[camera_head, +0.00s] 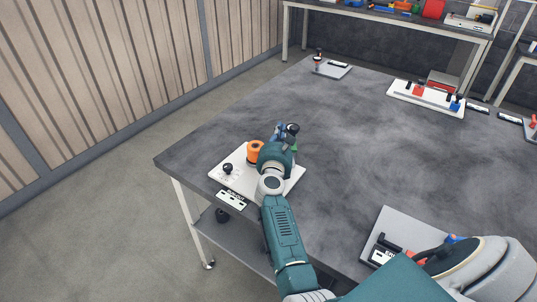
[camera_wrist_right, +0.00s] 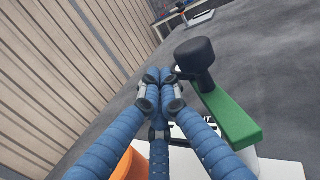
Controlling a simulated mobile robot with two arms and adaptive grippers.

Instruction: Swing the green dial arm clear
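The green dial arm (camera_wrist_right: 232,118) lies right of my fingers in the right wrist view, with an upright black knob (camera_wrist_right: 195,56) on its far end. In the head view only a bit of green (camera_head: 294,147) and the black knob (camera_head: 292,128) show past my gripper. My right gripper (camera_wrist_right: 160,76) has blue ribbed fingers with tips drawn together and nothing seen between them. It is beside the knob, with a gap in the picture; depth is hard to judge. It also shows over the white base plate (camera_head: 297,178) in the head view. My left gripper is not in view.
An orange cylinder (camera_head: 254,151) and a smaller black knob (camera_head: 228,168) stand on the same plate, left of my gripper. A label plate (camera_head: 231,200) lies near the table edge. Other fixtures sit at the back (camera_head: 332,69) and right (camera_head: 425,97). The middle of the table is bare.

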